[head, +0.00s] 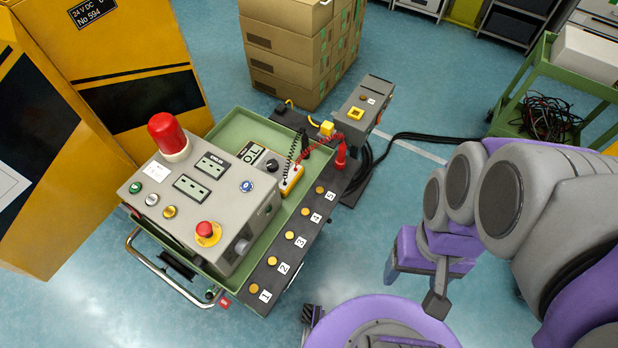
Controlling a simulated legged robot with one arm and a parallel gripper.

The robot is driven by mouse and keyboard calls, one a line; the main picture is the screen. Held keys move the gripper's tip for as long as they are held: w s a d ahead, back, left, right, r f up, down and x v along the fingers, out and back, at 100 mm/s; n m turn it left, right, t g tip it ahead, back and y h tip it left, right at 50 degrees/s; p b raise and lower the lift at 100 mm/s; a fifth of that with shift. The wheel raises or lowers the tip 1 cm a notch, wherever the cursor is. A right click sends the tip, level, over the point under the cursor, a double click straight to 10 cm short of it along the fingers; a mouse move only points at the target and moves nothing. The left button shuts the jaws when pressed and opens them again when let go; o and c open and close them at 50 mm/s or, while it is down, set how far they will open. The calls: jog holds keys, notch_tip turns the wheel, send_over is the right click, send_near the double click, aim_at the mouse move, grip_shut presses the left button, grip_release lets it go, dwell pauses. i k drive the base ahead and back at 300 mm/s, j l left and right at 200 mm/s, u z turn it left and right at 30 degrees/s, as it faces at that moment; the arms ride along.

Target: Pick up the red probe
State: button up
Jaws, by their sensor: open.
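The red probe (341,156) stands roughly upright at the right edge of the cart, beside the grey box with a yellow square button. A red coiled lead runs from it to a small yellow-and-white meter (292,179). A black probe (304,143) with a black coiled lead is to its left. My gripper (413,283) is purple with dark fingers, open and empty. It is to the lower right of the red probe in the picture, well apart from it, over the floor.
The green cart (228,123) carries a grey control box (205,190) with a red lamp and red stop button. Its dark strip has numbered yellow buttons. The grey box (364,108) is behind the probe. Black cables, cartons (290,55) and yellow cabinets stand around.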

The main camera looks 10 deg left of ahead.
aim_at(341, 160)
jog(key=i+l, duration=0.3)
jog(key=l, duration=0.25)
jog(key=i+l+u, duration=0.25)
jog(key=l+u, duration=0.3)
jog(key=l, duration=0.2)
jog(key=i+l+u, duration=0.1)
jog(key=l+u, duration=0.15)
jog(key=l, duration=0.15)
jog(key=u, duration=1.4)
